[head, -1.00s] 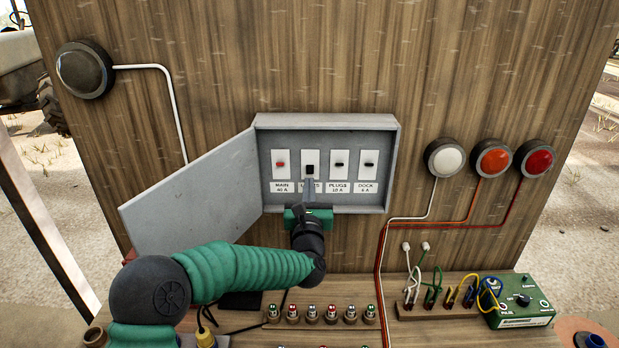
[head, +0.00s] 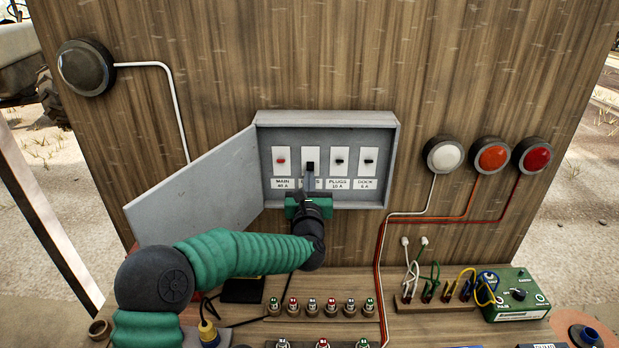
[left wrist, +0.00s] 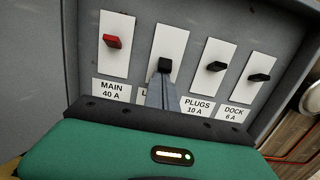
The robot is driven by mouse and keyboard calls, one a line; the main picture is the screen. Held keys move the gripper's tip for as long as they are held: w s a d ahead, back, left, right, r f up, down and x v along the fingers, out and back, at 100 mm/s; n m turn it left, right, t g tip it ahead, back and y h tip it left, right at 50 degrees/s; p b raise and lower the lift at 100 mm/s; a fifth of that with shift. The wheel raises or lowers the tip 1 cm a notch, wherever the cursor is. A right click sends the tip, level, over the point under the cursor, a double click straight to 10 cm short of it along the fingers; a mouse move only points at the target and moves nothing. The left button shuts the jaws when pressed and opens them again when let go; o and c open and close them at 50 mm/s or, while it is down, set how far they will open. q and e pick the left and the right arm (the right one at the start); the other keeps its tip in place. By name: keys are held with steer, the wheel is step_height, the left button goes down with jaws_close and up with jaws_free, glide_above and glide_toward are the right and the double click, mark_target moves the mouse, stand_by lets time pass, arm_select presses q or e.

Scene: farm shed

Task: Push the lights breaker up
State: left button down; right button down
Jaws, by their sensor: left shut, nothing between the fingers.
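The grey breaker box (head: 392,165) is open on the wooden wall. Its lights breaker (head: 310,166) is the second from the left, with a black lever that sits lower on its white plate than the neighbouring levers. My left gripper (head: 310,181) is shut and empty, just below this lever, its fingers pointing up at it. In the left wrist view the fingertips (left wrist: 161,84) meet the underside of the black lever (left wrist: 165,66), seemingly touching it. The fingers hide most of the lights label. My right gripper is not in view.
The main breaker (head: 281,159) has a red lever; the plugs breaker (head: 340,159) and dock breaker (head: 369,161) are black. The box door (head: 195,190) swings out left, above my arm. White, orange and red lamps (head: 491,157) are at right. A bench with wired parts lies below.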

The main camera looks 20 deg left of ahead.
mark_target(310, 166)
arm_select(q)
steer(key=shift+r, duration=0.15)
steer(key=r+g+p, duration=0.1)
steer(key=g+p, duration=0.1)
steer(key=p, duration=0.2)
steer(key=r+g+h+p, duration=0.1)
steer(key=g+p, duration=0.1)
steer(key=p, duration=0.3)
steer(key=s+r+g+p, duration=0.1)
steer(key=p, duration=0.4)
steer(key=shift+d+r+g+h, duration=0.2)
steer(key=shift+r+g+h, duration=0.1)
steer(key=shift+r+g, duration=0.1)
steer(key=shift+f+b, duration=0.7)
steer(key=shift+f, duration=0.05)
steer(key=shift+r, duration=0.1)
steer(key=shift+r+p, duration=0.45)
steer(key=shift+r, duration=0.25)
